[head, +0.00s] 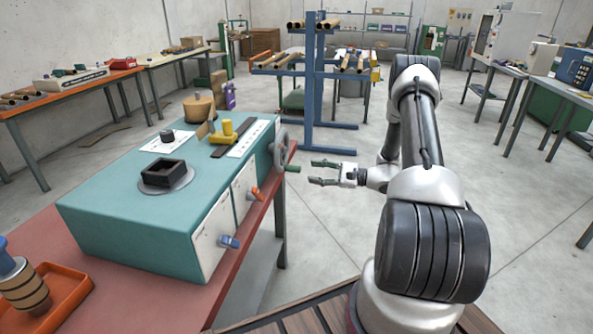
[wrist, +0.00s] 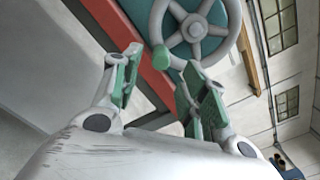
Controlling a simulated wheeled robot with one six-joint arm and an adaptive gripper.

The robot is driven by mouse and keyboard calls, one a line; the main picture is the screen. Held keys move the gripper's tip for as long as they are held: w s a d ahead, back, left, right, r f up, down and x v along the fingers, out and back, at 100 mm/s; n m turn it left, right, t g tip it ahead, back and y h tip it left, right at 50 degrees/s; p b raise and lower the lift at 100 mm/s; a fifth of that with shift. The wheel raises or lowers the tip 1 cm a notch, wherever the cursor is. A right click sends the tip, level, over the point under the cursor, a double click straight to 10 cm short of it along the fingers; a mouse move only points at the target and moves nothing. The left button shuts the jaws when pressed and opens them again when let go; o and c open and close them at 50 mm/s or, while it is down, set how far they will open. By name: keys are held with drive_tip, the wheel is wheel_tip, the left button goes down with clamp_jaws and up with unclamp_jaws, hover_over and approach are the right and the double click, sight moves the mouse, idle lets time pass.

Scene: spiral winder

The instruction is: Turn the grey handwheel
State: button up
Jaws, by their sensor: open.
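The grey handwheel (head: 280,149) is on the right end of the teal winder box (head: 122,215). A green handle knob (head: 292,169) sticks out from its rim. In the wrist view the spoked handwheel (wrist: 196,28) is at the top centre, with the green knob (wrist: 162,57) at its lower left. My gripper (head: 311,172) is open and empty, just right of the handwheel, its fingers pointing left toward the knob. In the wrist view my gripper (wrist: 160,75) has its green-padded fingers apart, with the knob between and beyond them. I see no contact.
The winder stands on a red-topped bench (head: 140,313). A blue rack (head: 317,80) with tubes stands behind. The floor right of the bench is clear around my arm.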

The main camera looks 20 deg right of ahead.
sight(295, 169)
drive_tip(key=w+a+m, duration=0.1)
drive_tip(key=a, duration=0.1)
drive_tip(key=w+a+m, duration=0.3)
drive_tip(key=a, duration=0.1)
drive_tip(key=shift+w+a+m, duration=0.15)
drive_tip(key=shift+w+m, duration=0.2)
drive_tip(key=shift+m, duration=0.05)
drive_tip(key=shift+c, duration=0.4)
clamp_jaws()
